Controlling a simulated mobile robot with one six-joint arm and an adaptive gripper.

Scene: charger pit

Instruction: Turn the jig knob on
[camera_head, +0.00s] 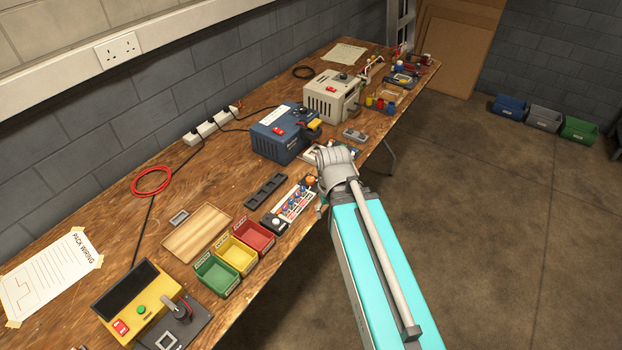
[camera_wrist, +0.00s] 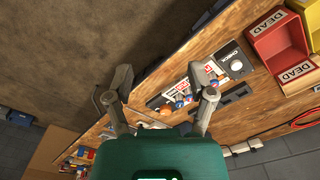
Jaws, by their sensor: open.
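A jig (camera_head: 296,203) with a white label strip and small red and blue parts lies on the bench near its front edge. It also shows in the wrist view (camera_wrist: 170,97). At its near end is a dark block with a pale round knob (camera_head: 276,224), also in the wrist view (camera_wrist: 237,66); I cannot read whether it is on. An orange round piece (camera_head: 311,181) sits at the jig's far end. My gripper (camera_wrist: 162,76) is open and empty, its fingers apart above the bench edge beside the jig. In the head view my arm mostly hides it.
Green, yellow and red bins (camera_head: 258,234) stand left of the jig. A black slotted tray (camera_head: 264,191) lies behind it. A blue powered box (camera_head: 284,133) and a beige one (camera_head: 330,98) stand farther along.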

